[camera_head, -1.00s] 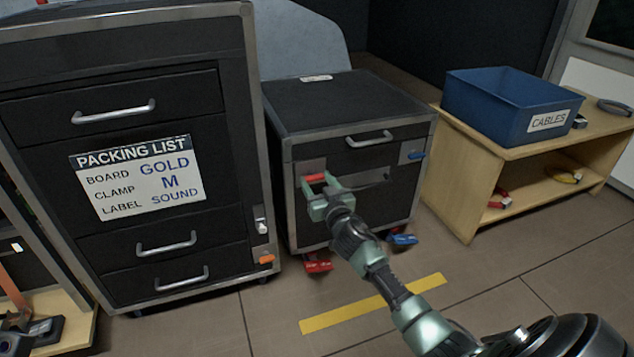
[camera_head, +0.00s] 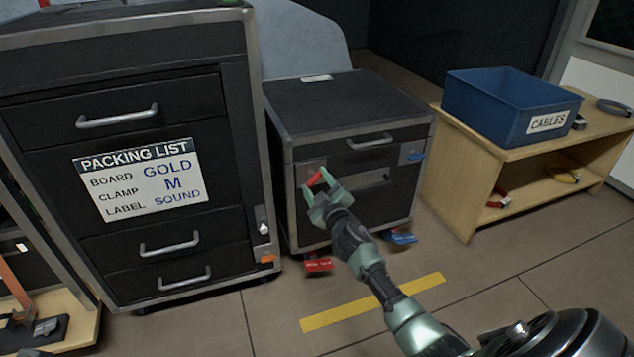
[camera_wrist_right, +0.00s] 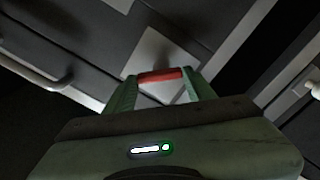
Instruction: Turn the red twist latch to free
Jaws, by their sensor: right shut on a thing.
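The red twist latch (camera_head: 314,178) is on a grey plate at the upper left of the small black case's front. Its bar is tilted, with the right end higher. My right gripper (camera_head: 318,182) is shut on the latch bar. In the right wrist view the red latch (camera_wrist_right: 161,76) spans between the two green fingers of the gripper (camera_wrist_right: 160,85), with the pale plate behind it. The small black case (camera_head: 330,100) stands on the floor. My left gripper does not show.
A blue latch (camera_head: 416,156) is at the case's right. A tall black drawer cabinet (camera_head: 120,60) stands close on the left. A wooden shelf (camera_head: 470,180) with a blue CABLES bin (camera_head: 500,105) stands right.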

